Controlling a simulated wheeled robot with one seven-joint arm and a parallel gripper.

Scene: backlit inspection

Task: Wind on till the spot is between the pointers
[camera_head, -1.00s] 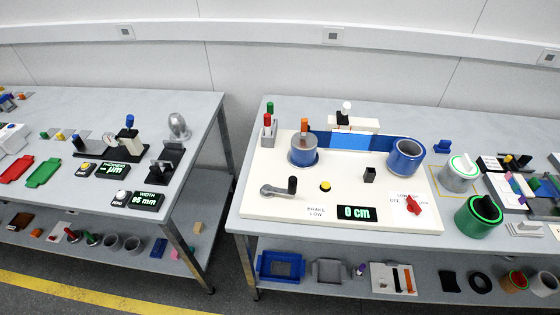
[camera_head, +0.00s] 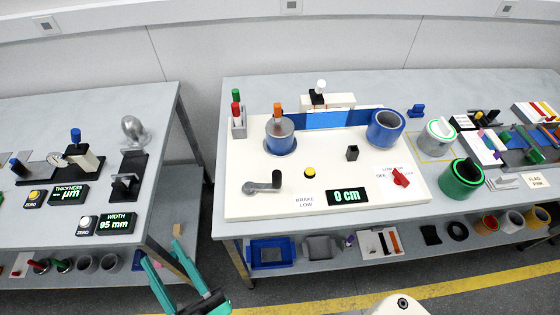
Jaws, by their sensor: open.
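The white winding board (camera_head: 240,190) lies on the right-hand bench. Its crank (camera_head: 264,184) with a black knob is at the front left. A grey and blue spool (camera_head: 281,136) with an orange-topped peg stands at the back left, and a blue roll (camera_head: 386,129) at the right. A blue strip (camera_head: 331,119) runs between them; no spot or pointers can be made out on it. The display (camera_head: 348,196) reads 0 cm, beside a red switch (camera_head: 400,177) and a label BRAKE LOW. My gripper (camera_head: 176,272), teal-fingered, is open and empty at the bottom, in front of the benches' gap.
A yellow button (camera_head: 310,173) and a small black holder (camera_head: 352,153) stand on the board. A green-rimmed roll (camera_head: 461,179) stands right of it. The left bench (camera_head: 60,118) holds gauges. A lower shelf carries trays (camera_head: 270,252) and rolls.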

